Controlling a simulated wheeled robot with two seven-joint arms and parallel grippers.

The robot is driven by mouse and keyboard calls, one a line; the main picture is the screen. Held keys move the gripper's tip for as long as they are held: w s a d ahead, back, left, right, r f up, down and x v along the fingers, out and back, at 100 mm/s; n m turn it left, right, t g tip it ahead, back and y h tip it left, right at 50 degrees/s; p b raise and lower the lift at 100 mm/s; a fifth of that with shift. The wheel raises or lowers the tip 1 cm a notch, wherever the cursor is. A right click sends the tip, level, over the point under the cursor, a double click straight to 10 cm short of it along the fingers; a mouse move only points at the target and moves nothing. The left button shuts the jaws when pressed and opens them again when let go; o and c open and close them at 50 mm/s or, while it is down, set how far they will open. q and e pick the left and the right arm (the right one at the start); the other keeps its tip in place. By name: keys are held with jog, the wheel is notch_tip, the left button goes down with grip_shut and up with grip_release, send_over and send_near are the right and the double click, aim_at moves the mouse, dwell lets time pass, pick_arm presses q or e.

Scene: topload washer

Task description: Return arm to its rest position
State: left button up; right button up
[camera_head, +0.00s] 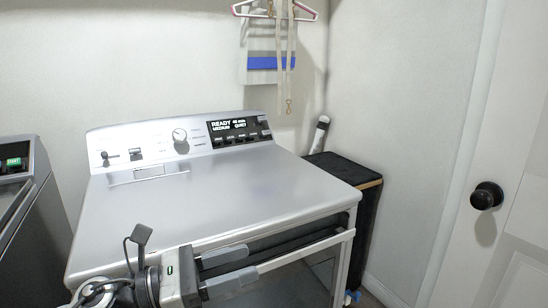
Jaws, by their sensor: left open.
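The silver washer (215,195) stands in the middle of the head view, with its flat top surface down. Its raised control panel (180,137) at the back has a knob and a lit display reading READY. My left gripper (252,263) is in front of the washer's front edge at the bottom of the view. Its two grey fingers point right and are spread apart, with nothing seen between them. Whether the fingers touch the washer front cannot be told. My right arm and gripper do not show.
Another grey appliance (22,200) stands at the left edge. A dark, narrow cabinet (368,215) with a black top is right of the washer. A white door with a black knob (487,195) is at the right. A hanger with cloth (268,55) hangs on the back wall.

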pick_arm(q)
jog(key=s+a+f+n+t+y, duration=0.1)
jog(key=a+f+n+t+y, duration=0.2)
jog(key=n, duration=0.8)
jog(key=s+a+f+n+t+y+p, duration=0.1)
jog(key=f+n+t+y, duration=0.35)
jog(key=n, duration=0.75)
jog(key=s+a+f+n+t+y, duration=0.1)
jog(key=a+f+n+t+y, duration=0.3)
jog(key=n, duration=0.7)
jog(key=s+f+n+g+y, duration=0.3)
jog(key=s+f+n+g, duration=0.4)
jog(key=s+f+n, duration=0.4)
notch_tip(320, 180, down, 2)
jog(key=shift+s+d+f+n+p, duration=0.25)
jog(key=shift+n+p, duration=0.15)
jog(key=shift+n, duration=0.7)
jog(key=shift+c, duration=0.5)
